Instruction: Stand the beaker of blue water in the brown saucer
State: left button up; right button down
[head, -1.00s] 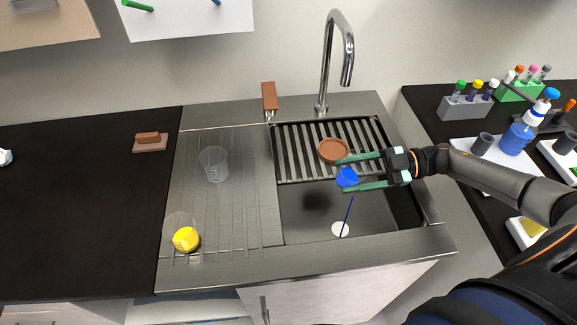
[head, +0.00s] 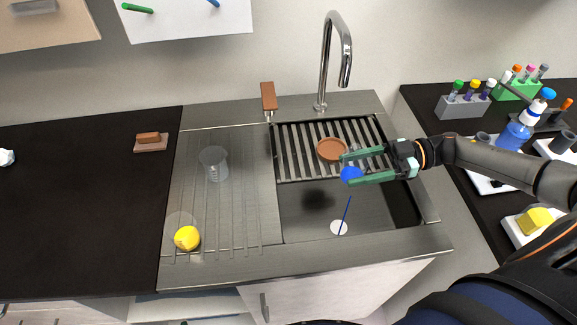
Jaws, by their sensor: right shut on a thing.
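The brown saucer (head: 328,151) lies on the slatted rack at the back of the sink, and nothing stands in it. My right gripper (head: 348,168) comes in from the right over the sink. Its green fingers are shut on the beaker of blue water (head: 350,174). The beaker's clear walls are hard to make out; mostly the blue shows. It is in the air, just in front of and slightly right of the saucer in the picture. My left gripper is out of view.
An empty beaker (head: 214,163) and a beaker of yellow liquid (head: 187,238) stand on the drainboard at left. The faucet (head: 323,65) rises behind the rack. A thin blue line (head: 346,212) and a white disc (head: 339,227) show in the basin.

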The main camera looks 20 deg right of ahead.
jog(key=shift+a+r, duration=0.15)
jog(key=shift+r, duration=0.25)
jog(key=shift+w, duration=0.1)
